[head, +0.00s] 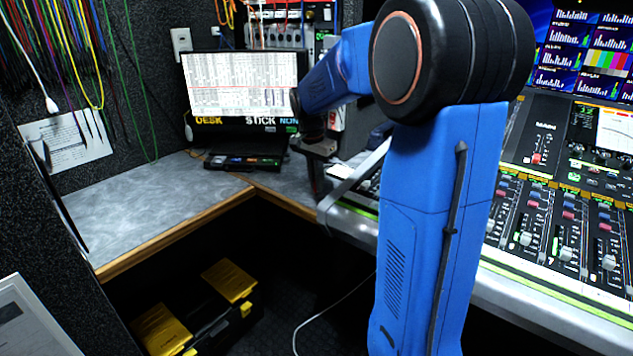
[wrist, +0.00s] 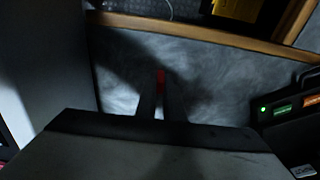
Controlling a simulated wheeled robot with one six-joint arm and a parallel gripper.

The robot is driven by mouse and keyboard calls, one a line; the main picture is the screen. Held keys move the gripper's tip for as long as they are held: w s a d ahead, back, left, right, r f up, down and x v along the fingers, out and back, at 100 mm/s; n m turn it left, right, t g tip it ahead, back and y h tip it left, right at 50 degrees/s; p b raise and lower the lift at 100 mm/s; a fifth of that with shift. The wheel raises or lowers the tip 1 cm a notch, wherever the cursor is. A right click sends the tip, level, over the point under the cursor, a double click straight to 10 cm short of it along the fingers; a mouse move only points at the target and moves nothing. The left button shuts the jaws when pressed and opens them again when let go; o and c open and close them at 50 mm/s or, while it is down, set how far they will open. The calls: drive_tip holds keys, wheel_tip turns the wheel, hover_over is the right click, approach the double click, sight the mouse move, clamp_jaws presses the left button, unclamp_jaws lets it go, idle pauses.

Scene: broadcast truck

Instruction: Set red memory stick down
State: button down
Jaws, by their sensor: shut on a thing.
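In the wrist view my gripper (wrist: 160,100) is shut on the red memory stick (wrist: 161,77), which shows as a small red piece between the dark fingertips. The grey desk top (wrist: 215,75) lies beyond the fingers. I cannot tell whether the stick touches it. In the head view my gripper (head: 318,190) points down near the desk corner, left of the mixing console. The stick is not visible there.
A dark device with lit labels (head: 243,162) sits on the desk below a monitor (head: 245,85); its coloured lights also show in the wrist view (wrist: 284,109). The mixing console (head: 560,225) stands to the right. The left desk top (head: 150,205) is clear. A yellow-lidded case (head: 230,281) lies below.

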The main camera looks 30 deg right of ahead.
drive_tip(key=shift+f, duration=0.1)
drive_tip(key=c, duration=1.9)
unclamp_jaws()
drive_tip(key=shift+o, duration=0.2)
wheel_tip(320, 180, up, 12)
drive_tip(key=a, duration=0.1)
drive_tip(key=shift+s+a, duration=0.2)
drive_tip(key=shift+s, duration=0.05)
drive_tip(key=shift+s, duration=0.1)
